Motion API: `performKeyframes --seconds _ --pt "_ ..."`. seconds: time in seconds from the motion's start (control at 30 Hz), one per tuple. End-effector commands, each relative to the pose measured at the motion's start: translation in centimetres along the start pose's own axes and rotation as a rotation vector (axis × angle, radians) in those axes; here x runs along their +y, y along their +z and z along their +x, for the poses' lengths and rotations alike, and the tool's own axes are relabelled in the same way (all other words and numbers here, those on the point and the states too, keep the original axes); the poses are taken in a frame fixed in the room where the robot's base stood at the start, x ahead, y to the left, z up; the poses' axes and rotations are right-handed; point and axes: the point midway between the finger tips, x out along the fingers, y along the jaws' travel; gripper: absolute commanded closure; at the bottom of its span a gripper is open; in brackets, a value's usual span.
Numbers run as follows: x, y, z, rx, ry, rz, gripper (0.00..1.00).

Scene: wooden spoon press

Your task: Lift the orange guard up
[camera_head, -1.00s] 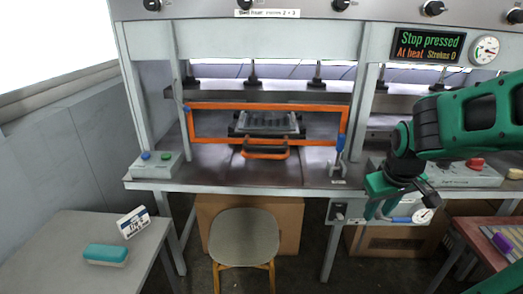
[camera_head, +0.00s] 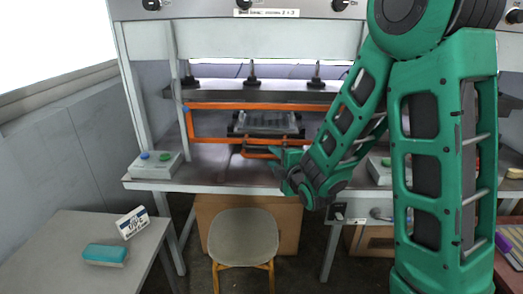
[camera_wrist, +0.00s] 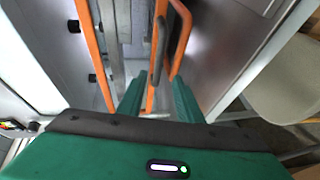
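The orange guard (camera_head: 225,106) is a rectangular frame standing across the front of the press opening. My arm hides its right end in the head view. My gripper (camera_head: 277,156) is in front of its lower bar, right of the middle. In the wrist view, the guard's upper bar (camera_wrist: 93,45) runs down the left side. My gripper (camera_wrist: 160,82) is open there, with its two fingers apart and an orange bar, seemingly the guard's lower one, showing in the gap. Contact cannot be told.
A looped orange handle (camera_wrist: 181,40) sits close to the right finger. A ribbed grey block (camera_head: 266,122) lies behind the guard. A two-button box (camera_head: 155,165) stands at the bench's left. A stool (camera_head: 243,238) stands in front of the bench.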

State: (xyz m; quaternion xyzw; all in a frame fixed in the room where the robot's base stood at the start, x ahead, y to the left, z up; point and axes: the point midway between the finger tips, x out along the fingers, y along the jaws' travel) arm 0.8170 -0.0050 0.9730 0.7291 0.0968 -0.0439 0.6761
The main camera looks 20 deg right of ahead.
Motion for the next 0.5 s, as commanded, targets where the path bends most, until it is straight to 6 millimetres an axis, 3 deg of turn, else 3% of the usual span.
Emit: performKeyframes --seconds 0.17,0.5 --pt "0.1 -0.2 1.4 0.005 0.011 -0.010 0.68" --pt "0.2 -0.2 7.2 0.003 0.011 -0.008 0.68"
